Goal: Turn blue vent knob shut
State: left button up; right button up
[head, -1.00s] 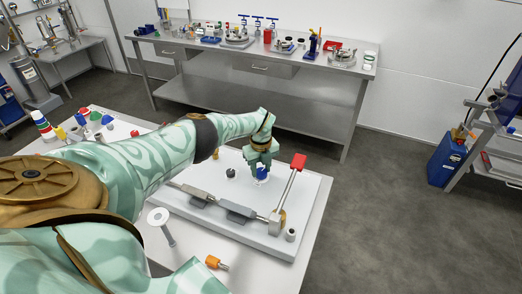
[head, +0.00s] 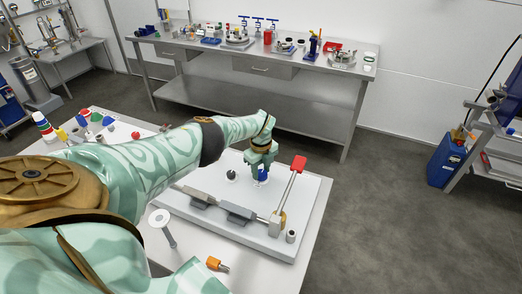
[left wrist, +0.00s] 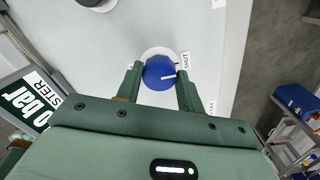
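The blue vent knob (head: 263,174) stands on the pale panel (head: 190,216), partly hidden by my left gripper (head: 262,163) in the head view. In the left wrist view the knob (left wrist: 159,72) lies between the two green fingers of my left gripper (left wrist: 160,80), which sit close against its sides. The knob's white pointer line points right, a little below the mark beside the SHUT label (left wrist: 185,60). My right gripper is not in view.
A lever with a red grip (head: 298,163) rises just right of the gripper. A black knob (head: 231,174) stands to the left. An orange-handled piece (head: 216,264) and a white disc on a stem (head: 159,218) are nearer.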

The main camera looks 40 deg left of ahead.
pick_arm(q)
jog(key=o, duration=0.4)
notch_tip(320, 180, up, 8)
jog(key=p, duration=0.5)
jog(key=shift+a+r, duration=0.1)
jog(key=shift+r, duration=0.05)
notch_tip(320, 180, up, 7)
jog(key=p, duration=0.1)
send_over(261, 171)
jog(key=shift+s+r, duration=0.15)
jog(key=shift+r, duration=0.4)
